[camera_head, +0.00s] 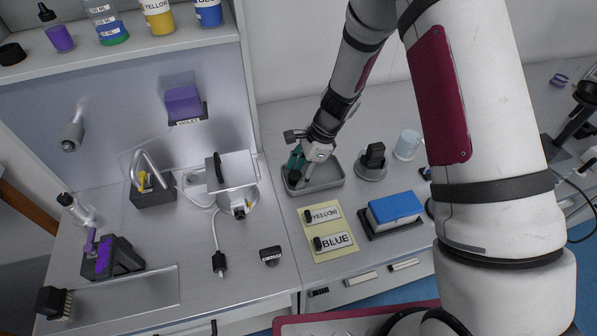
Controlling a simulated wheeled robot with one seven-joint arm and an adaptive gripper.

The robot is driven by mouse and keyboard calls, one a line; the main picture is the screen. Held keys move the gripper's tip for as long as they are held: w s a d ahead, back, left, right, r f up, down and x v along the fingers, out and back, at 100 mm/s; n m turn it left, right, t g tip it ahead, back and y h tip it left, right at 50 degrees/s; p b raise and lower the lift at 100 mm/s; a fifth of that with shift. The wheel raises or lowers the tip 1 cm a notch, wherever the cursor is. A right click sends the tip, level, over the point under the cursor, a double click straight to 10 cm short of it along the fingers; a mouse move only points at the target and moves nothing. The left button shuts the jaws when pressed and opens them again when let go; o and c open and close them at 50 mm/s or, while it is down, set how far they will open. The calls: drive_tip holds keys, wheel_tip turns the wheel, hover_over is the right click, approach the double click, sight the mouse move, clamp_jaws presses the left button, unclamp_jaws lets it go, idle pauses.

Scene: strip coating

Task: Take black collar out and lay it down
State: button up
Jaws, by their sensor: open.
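My gripper (298,172) is open and reaches down into a small grey tray (322,184) on the right-hand bench. Its dark fingers hide much of the tray's left part. A dark shape lies at the fingertips; I cannot tell whether it is the black collar or part of my gripper. A teal-green piece (295,159) shows beside the fingers. A black upright piece (375,154) stands on a round grey base (371,171) right of the tray, apart from my gripper. I cannot tell for certain which black thing is the collar.
A yellow mat (331,252) with YELLOW and BLUE labels lies in front of the tray. A blue-topped block (395,207) and a clear cup (407,144) are to the right. A silver boxy device (232,172) stands left.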

drive_tip(key=v, duration=1.2)
drive_tip(key=shift+r, duration=0.1)
idle(0.4)
